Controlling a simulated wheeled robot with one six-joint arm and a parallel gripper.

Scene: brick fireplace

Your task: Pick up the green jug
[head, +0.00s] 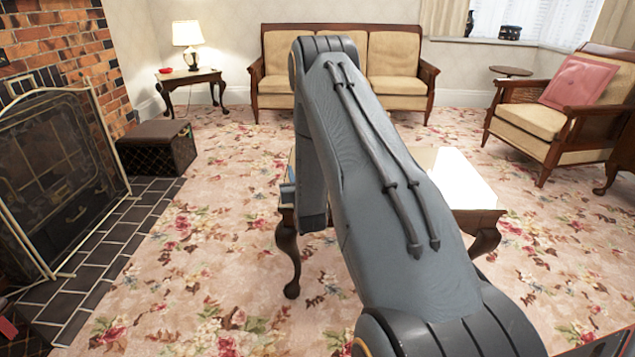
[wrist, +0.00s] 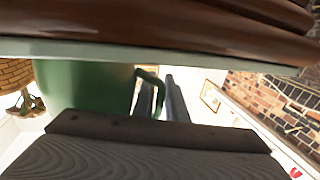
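The wrist view looks upside down. In it, part of the green jug (wrist: 85,88) shows at left of centre, with its curved handle (wrist: 150,78) on the right side. Its base seems to meet a pale grey edge, with dark wood beyond. A dark, ridged part of my gripper (wrist: 150,150) fills the bottom of that view and covers part of the jug. Two clear fingertips do not show, so its opening and any contact with the jug cannot be told. In the head view my arm hides the gripper and the jug.
A low wooden table (head: 455,178) with a bright top stands behind my arm. A sofa (head: 395,75) is at the back and an armchair (head: 535,118) at the right. A brick fireplace with a screen (head: 55,180) is at the left. Flowered carpet (head: 200,270) is clear at front left.

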